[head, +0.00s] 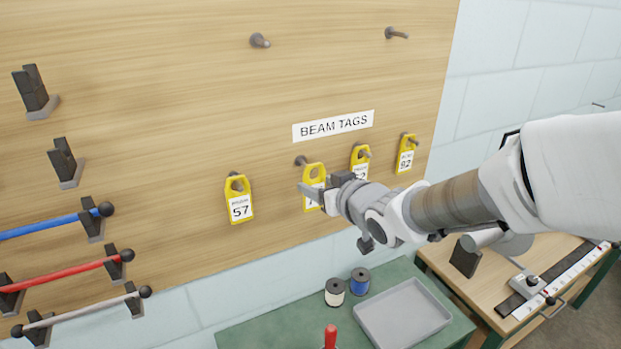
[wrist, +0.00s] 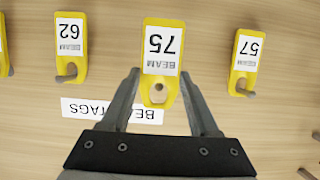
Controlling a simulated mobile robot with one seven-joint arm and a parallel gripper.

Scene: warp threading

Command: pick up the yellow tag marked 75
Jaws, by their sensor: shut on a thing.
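The yellow tag marked 75 (wrist: 163,50) is in the middle of the wrist view, upside down there, with its hole toward me. My gripper (wrist: 160,78) is shut on it, one finger at each side edge. In the head view the tag (head: 314,170) is partly hidden behind my gripper (head: 314,188), and its number is mostly covered. A bare peg (head: 300,160) shows above and left of the tag, which appears to be off it, in front of the board.
Yellow tag 57 (head: 239,205) hangs to the left; tags 62 (head: 360,153) and 92 (head: 405,157) hang to the right. A BEAM TAGS label (head: 333,126) is above. Below stand a grey tray (head: 403,314) and two spools (head: 335,291) on a green bench.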

